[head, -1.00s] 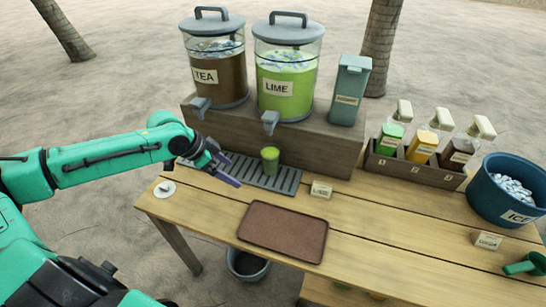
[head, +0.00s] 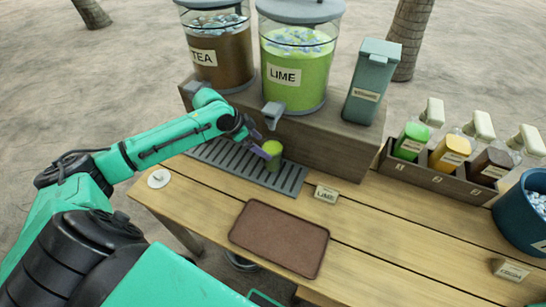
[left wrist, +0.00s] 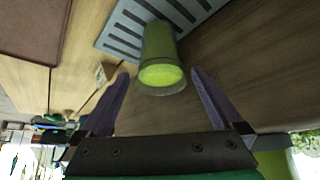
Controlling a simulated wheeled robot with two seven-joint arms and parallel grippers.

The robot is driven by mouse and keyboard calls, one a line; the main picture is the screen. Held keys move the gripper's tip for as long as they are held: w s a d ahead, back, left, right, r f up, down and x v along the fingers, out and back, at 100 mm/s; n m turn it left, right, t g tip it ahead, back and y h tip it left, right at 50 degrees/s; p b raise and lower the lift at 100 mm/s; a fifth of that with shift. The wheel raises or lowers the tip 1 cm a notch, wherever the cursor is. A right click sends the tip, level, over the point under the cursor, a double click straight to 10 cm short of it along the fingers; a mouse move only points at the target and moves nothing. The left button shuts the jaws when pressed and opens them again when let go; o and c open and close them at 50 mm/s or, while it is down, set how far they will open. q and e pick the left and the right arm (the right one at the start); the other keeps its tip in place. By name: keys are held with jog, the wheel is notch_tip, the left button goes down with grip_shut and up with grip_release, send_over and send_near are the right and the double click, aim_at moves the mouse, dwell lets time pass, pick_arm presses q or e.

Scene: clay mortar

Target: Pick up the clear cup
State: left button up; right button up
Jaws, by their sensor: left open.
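The clear cup (head: 272,157), filled with green drink, stands upright on the grey drip grate (head: 290,180) below the lime dispenser's tap. In the left wrist view the cup (left wrist: 160,52) lies ahead, centred between the two purple fingers. My left gripper (head: 262,147) is open at the cup's left side in the head view. In the left wrist view the fingers of the left gripper (left wrist: 160,88) are spread wider than the cup, and I cannot tell whether either touches it. My right gripper is not in view.
The lime dispenser (head: 296,70) and tea dispenser (head: 218,50) stand on a wooden riser behind the grate. A brown tray (head: 280,237) lies in front, a small LIME card (head: 326,194) to the right. A bottle rack (head: 440,181) and ice bucket (head: 525,213) stand further right.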

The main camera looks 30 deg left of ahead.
aim_at(269, 150)
pick_arm(q)
jog(key=p+x, duration=0.1)
jog(key=x, duration=0.4)
jog(key=shift+d+f, duration=0.1)
jog(key=shift+f, duration=0.1)
jog(key=c, duration=1.3)
jog(key=shift+r, duration=0.1)
grip_shut()
jog(key=shift+w, duration=0.1)
